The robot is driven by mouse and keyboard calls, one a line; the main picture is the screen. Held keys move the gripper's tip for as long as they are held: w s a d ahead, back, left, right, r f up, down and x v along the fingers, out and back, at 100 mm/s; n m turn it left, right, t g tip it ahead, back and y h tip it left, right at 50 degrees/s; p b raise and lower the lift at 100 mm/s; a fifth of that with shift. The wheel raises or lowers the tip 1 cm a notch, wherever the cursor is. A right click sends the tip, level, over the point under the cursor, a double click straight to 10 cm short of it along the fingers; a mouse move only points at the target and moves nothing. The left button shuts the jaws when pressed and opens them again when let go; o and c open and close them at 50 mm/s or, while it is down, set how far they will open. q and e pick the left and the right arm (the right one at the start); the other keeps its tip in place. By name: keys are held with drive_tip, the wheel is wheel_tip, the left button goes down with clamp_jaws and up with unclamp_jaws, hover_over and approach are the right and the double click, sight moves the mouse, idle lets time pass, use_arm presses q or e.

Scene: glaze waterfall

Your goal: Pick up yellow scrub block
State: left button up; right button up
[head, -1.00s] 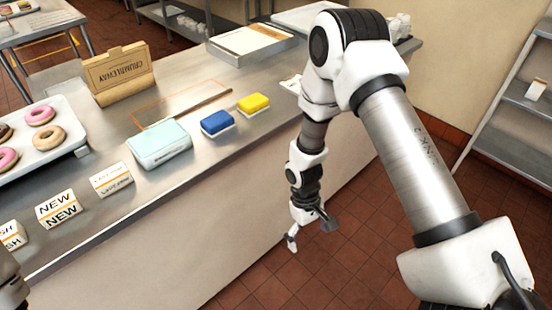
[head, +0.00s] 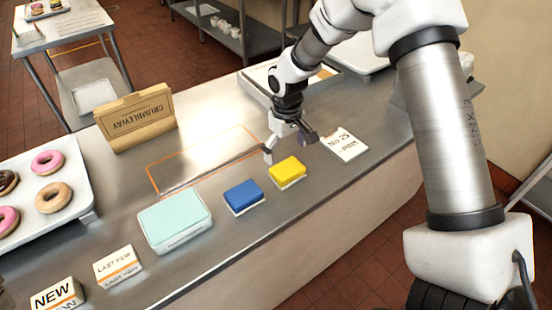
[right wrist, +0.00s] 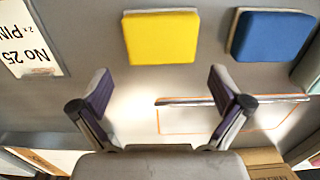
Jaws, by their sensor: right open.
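The yellow scrub block (head: 288,170) has a pale underside and lies on the steel counter, to the right of the blue scrub block (head: 244,195). My right gripper (head: 291,147) is open and empty, above the counter just behind the yellow block. In the right wrist view the yellow block (right wrist: 161,38) lies ahead of and between the open fingertips (right wrist: 160,88), apart from them. The blue block (right wrist: 268,36) shows to its right there. My left gripper is not in view.
A pale teal box (head: 174,226) stands left of the blue block. A white order card (head: 344,144) lies right of the yellow block.

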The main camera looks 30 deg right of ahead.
sight(288, 168)
drive_tip(key=shift+s+a+f+p, duration=0.1)
drive_tip(key=shift+s+f+p, duration=0.75)
drive_tip(key=shift+s+f, duration=0.35)
drive_tip(key=f, duration=0.2)
drive_tip(key=w+f, duration=0.1)
drive_tip(key=f, duration=0.1)
drive_tip(key=shift+w+f+p, duration=0.15)
drive_tip(key=shift+w+p, duration=0.05)
drive_tip(key=shift+p, duration=0.15)
drive_tip(key=shift+s, duration=0.15)
drive_tip(key=shift+s+r, duration=0.25)
drive_tip(key=shift+r, duration=0.1)
drive_tip(key=c, duration=0.9)
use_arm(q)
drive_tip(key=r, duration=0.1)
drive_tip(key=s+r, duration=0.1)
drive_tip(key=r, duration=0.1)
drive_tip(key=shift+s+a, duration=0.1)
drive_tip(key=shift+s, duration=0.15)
use_arm(e)
drive_tip(key=shift+w+f, duration=0.1)
drive_tip(key=shift+w, duration=0.05)
